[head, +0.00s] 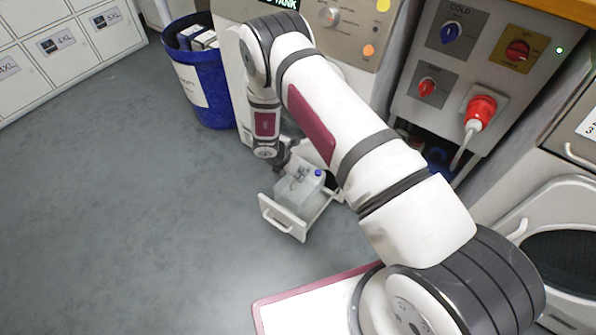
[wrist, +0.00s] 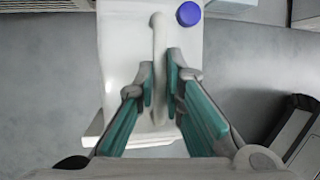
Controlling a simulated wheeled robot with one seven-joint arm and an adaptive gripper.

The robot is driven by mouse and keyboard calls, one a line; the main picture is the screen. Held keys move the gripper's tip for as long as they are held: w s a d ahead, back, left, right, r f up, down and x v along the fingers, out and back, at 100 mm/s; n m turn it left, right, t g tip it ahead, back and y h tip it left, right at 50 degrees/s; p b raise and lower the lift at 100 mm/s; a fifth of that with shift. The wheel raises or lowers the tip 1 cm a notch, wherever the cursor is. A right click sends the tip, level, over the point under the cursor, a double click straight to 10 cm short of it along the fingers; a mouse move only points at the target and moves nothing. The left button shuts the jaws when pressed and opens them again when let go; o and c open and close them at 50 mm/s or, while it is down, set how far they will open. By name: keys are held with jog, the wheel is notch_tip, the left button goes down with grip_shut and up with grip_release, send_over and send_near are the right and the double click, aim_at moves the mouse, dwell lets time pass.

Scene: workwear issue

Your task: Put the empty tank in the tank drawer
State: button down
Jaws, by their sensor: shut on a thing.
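The tank (head: 296,195) is a whitish, translucent box with a blue cap. My gripper (head: 291,172) is shut on its top handle; in the wrist view my gripper's (wrist: 160,88) green-padded fingers close on the upright handle bar of the tank (wrist: 122,45). The tank drawer (head: 283,217) is pulled out low at the machine's front, its white front and handle facing the open floor. The tank appears upright within the drawer's outline. I cannot tell whether it rests on the drawer's bottom. My arm hides part of the drawer's rear.
A blue bin (head: 207,95) with boxes in it stands left of the machine (head: 345,38). A panel with knobs and a red plug (head: 480,108) is at the right, beside a round-doored machine (head: 560,250). White lockers (head: 55,50) stand at the far left. The grey floor between is clear.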

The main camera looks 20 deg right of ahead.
notch_tip(320, 180, down, 9)
jog(key=b, duration=0.5)
jog(key=shift+r+b, duration=0.2)
jog(key=shift+b, duration=0.1)
jog(key=shift+f, duration=1.2)
jog(key=c, duration=1.6)
grip_release()
